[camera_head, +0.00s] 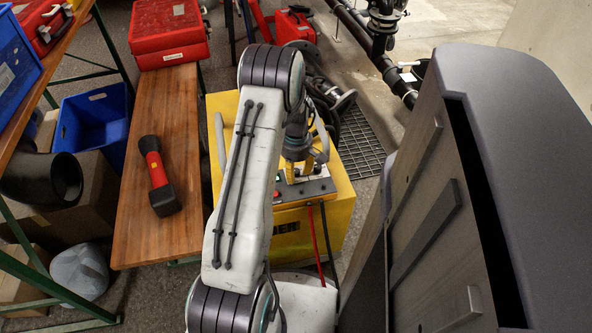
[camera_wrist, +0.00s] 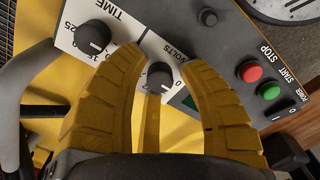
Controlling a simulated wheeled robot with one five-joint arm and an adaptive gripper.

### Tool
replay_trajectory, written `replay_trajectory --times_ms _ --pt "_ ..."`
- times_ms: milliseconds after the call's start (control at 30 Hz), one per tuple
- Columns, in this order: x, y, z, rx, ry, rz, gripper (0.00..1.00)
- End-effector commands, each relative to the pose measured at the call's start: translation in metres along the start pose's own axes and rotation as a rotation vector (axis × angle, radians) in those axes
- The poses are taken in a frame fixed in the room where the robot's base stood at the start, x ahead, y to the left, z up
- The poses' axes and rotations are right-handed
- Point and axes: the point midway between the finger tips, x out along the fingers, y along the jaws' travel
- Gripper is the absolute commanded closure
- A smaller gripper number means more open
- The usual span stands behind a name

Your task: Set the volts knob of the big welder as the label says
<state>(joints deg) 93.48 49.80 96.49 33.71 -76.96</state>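The big welder (camera_head: 343,212) is a yellow box under my arm in the head view, with a dark control panel on top. In the wrist view the black volts knob (camera_wrist: 160,76) sits on the white scale plate beside the word VOLTS. Part of the scale is hidden by the fingers, and I cannot read the knob's setting. In the head view my gripper (camera_head: 298,165) is over the panel. No setting label is legible.
The black TIME knob (camera_wrist: 92,38) is left of the volts knob. Another black knob (camera_wrist: 208,17), a red STOP button (camera_wrist: 250,71) and a green START button (camera_wrist: 269,90) are to the right. A wooden bench (camera_head: 160,215) with a red-and-black tool (camera_head: 157,172) stands left of the welder.

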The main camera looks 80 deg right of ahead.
Motion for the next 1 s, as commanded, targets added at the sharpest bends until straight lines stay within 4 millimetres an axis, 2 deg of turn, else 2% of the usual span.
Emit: replay_trajectory --times_ms 33,400,733,1000 --pt "-0.0001 0.0 0.0 0.0 0.0 0.0 0.69" --pt "-0.0002 -0.0001 0.0 0.0 0.0 0.0 1.0" --pt "0.0003 -0.0003 0.0001 0.022 0.0 -0.001 1.0" --pt "0.0007 -0.0005 0.0001 0.171 -0.001 -0.002 1.0"
